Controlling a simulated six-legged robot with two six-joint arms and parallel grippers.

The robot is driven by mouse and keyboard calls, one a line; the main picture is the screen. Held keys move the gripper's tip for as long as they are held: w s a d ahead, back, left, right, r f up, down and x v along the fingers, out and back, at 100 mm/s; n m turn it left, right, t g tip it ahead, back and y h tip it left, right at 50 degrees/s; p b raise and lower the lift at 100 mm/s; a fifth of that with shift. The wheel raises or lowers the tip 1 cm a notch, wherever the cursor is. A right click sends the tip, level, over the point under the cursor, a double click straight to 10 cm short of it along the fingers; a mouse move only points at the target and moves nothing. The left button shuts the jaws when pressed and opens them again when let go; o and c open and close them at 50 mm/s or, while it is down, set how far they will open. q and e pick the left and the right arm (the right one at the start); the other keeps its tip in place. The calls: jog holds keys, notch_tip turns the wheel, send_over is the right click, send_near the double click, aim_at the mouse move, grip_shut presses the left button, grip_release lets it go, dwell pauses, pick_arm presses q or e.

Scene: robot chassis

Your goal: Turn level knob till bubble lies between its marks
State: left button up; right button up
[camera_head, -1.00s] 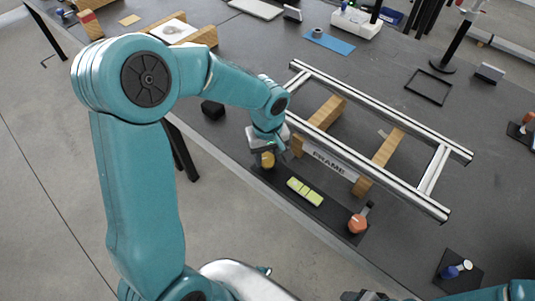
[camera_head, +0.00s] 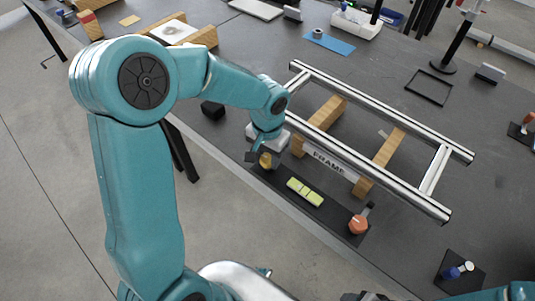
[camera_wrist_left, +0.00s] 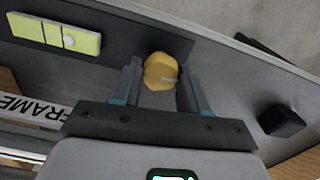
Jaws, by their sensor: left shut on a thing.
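The yellow knob (camera_head: 266,161) sits at the left end of a dark plate on the table's front edge. My left gripper (camera_wrist_left: 160,84) is shut on the yellow knob (camera_wrist_left: 160,70), one finger on each side. The yellow-green level vial (camera_head: 305,192) lies along the plate, right of the knob. In the left wrist view the vial (camera_wrist_left: 25,26) has two dark marks. Its pale bubble (camera_wrist_left: 69,41) appears just beyond the mark nearer the knob, not between them. Dark parts of what may be my right gripper (camera_head: 365,296) show at the bottom edge; their jaws cannot be made out.
An orange-red knob or lever (camera_head: 358,223) stands at the plate's right end. The metal frame (camera_head: 375,112) rests on wooden blocks behind the plate, near my left wrist. A small black block (camera_head: 212,110) lies left of the gripper. The table's front edge runs close below the plate.

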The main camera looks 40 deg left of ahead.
aim_at(268, 158)
pick_arm(q)
jog(key=m+p, duration=0.1)
jog(key=m, duration=0.5)
jog(key=shift+r+m, duration=0.1)
jog(key=shift+m, duration=0.2)
jog(key=m+p, duration=0.1)
jog(key=m, duration=0.2)
jog(key=shift+m+p, duration=0.5)
jog(key=shift+m, duration=1.5)
jog(key=o, duration=1.1)
jog(key=shift+c, duration=0.2)
notch_tip(268, 158, up, 16)
jog(key=p, duration=0.1)
